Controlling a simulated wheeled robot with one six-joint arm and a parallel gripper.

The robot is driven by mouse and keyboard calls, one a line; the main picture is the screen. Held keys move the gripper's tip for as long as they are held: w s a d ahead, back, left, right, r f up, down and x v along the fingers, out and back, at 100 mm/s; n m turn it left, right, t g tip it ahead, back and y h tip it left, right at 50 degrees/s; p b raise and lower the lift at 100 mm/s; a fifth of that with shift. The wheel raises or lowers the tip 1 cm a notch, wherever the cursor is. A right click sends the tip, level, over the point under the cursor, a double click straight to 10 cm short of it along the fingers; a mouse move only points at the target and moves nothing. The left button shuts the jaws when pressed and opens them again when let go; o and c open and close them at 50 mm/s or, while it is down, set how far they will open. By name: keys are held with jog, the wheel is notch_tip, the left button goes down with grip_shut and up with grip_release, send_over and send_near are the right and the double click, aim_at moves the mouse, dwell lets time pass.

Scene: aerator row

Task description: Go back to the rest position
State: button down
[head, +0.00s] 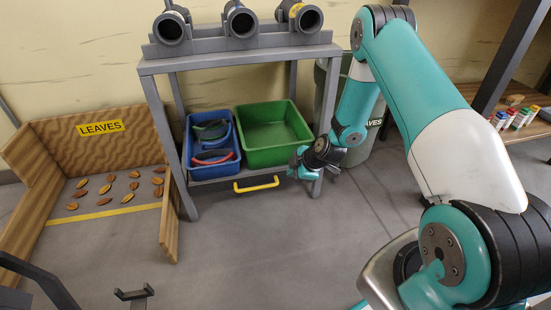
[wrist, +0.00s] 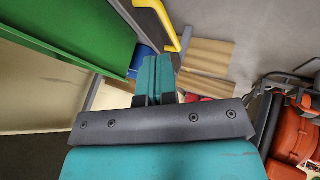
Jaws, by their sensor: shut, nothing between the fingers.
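My gripper (head: 306,168) is in front of the right front leg of the grey stand in the head view, near the right end of the yellow handle (head: 256,184). In the wrist view my gripper (wrist: 155,75) points away from the camera, with its teal fingers together and nothing between them. The yellow handle also shows in the wrist view (wrist: 167,28), just beyond the fingertips. Whether the gripper touches the stand cannot be told.
The grey stand (head: 236,62) bears several dark pipes on top. A blue bin (head: 190,165) and a green bin (head: 290,152) sit on its shelf. A wooden leaves bay (head: 95,148) stands left, a grey-green barrel (head: 365,148) behind my arm. The floor in front is mostly clear.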

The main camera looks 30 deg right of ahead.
jog(key=s+a+r+m+g+y+p, duration=0.1)
jog(key=s+a+r, duration=0.2)
jog(key=a+r, duration=0.45)
jog(key=s+a+r+m+g+p, duration=0.1)
jog(key=s+a+r+p, duration=0.2)
jog(key=r, duration=0.8)
jog(key=s+a+r+m+g+y, duration=0.1)
jog(key=s+a+r+g, duration=0.15)
jog(key=a+r, duration=0.55)
jog(key=s+a+r+m+g+h+p, duration=0.1)
jog(key=s+r+m+p, duration=0.1)
jog(key=s+r, duration=0.75)
jog(key=s+a+r+m+g+p, duration=0.15)
jog(key=s+r, duration=0.45)
jog(key=s, duration=0.7)
notch_tip(320, 180, up, 37)
jog(key=p, duration=3.7)
jog(key=shift+w+r+p, duration=0.2)
jog(key=shift+w+p, duration=0.15)
jog(key=shift+w, duration=0.1)
jog(key=shift+a, duration=0.1)
